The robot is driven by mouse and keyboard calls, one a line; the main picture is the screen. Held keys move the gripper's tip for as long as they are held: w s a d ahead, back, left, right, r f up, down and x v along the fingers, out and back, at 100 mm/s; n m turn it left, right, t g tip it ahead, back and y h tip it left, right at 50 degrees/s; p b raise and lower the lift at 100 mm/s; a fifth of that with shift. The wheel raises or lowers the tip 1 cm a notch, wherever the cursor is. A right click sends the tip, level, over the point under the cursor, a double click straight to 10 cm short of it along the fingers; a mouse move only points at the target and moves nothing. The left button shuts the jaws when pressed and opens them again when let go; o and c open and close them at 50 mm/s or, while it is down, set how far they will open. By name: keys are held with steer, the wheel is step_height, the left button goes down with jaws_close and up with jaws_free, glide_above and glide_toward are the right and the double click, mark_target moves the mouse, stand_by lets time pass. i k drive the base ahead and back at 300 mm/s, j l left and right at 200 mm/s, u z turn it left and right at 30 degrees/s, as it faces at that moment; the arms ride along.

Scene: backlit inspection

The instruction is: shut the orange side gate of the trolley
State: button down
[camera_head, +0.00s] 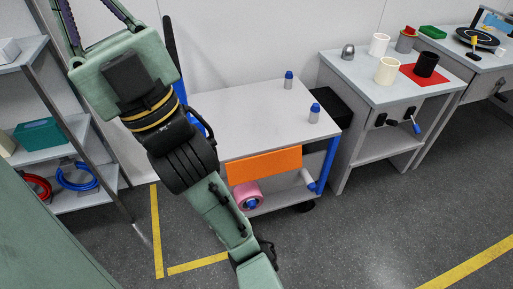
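The trolley (255,115) stands in the middle of the view, with a light grey top and blue corner posts. Its orange side gate (265,165) is a flat panel on the near long side. It hangs below the edge of the top, and no raised wall shows along that edge. I cannot make out its hinge or any latch. My arm crosses in front of the trolley's left end and hides part of it. The arm runs down out of the bottom of the picture. My gripper is not visible, so its distance from the gate cannot be told.
A pink roll (247,194) is below the gate. A bench (365,85) with cups stands to the right, a shelf (72,125) to the left. Floor at the front right is clear.

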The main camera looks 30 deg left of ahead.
mark_target(261, 166)
steer(key=j, duration=3.15)
steer(key=i+j+z, duration=0.15)
steer(key=i, duration=0.45)
